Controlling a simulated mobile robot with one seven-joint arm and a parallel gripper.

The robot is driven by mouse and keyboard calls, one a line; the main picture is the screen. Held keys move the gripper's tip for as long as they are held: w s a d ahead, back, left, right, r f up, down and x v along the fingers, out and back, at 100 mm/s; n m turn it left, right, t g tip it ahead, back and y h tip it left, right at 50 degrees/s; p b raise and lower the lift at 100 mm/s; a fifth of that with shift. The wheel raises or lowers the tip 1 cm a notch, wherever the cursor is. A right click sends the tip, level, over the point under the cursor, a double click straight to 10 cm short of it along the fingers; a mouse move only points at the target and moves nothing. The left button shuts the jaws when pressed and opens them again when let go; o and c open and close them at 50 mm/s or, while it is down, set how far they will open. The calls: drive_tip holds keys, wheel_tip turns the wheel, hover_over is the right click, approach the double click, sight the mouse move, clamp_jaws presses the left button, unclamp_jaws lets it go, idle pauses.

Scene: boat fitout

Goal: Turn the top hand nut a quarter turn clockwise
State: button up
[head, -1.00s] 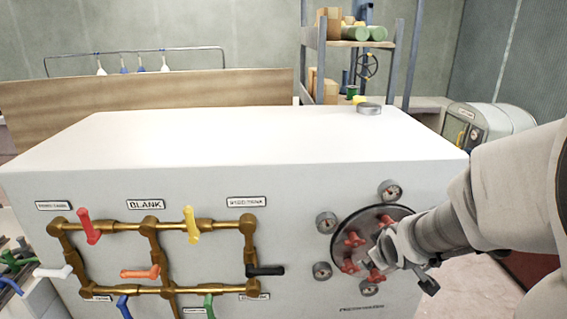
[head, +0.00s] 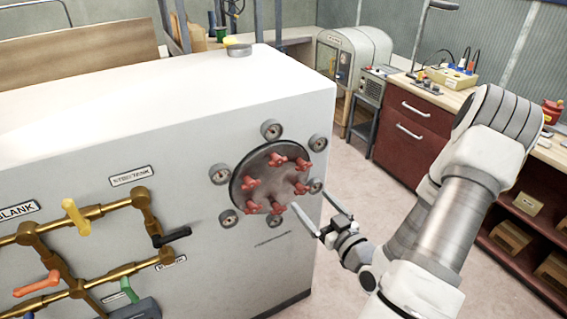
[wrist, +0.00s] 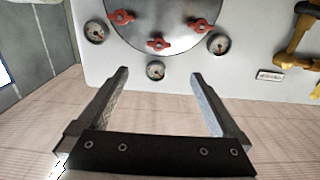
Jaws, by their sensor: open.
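A round grey plate (head: 273,178) with several red hand nuts around its edge sits on the front of the white cabinet. The top hand nut (head: 278,159) is at the plate's upper edge, uncovered. My gripper (head: 320,210) is open and empty, in front of the plate's lower right side and apart from the nuts. In the wrist view my gripper (wrist: 160,73) shows both fingers spread with nothing between them. The plate (wrist: 165,12) is only partly in that view, with three red nuts beyond the fingertips; I cannot tell which of them is the top one.
Several round gauges (head: 271,129) surround the plate. Brass pipes (head: 95,211) with coloured handles run along the cabinet (head: 200,120) to the left. A red workbench (head: 412,125) stands at the back right. The floor (head: 345,165) between cabinet and bench is clear.

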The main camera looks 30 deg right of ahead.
drive_tip(key=shift+w+b, duration=1.25)
drive_tip(key=shift+w, duration=0.2)
drive_tip(key=b, duration=0.8)
approach(280, 162)
drive_tip(key=w, duration=0.8)
drive_tip(key=shift+w+a+f, duration=0.15)
drive_tip(key=shift+w+a, duration=0.1)
drive_tip(key=shift+c, duration=0.2)
drive_tip(key=c, duration=1.3)
drive_tip(key=shift+o, duration=0.2)
drive_tip(key=shift+m, duration=0.3)
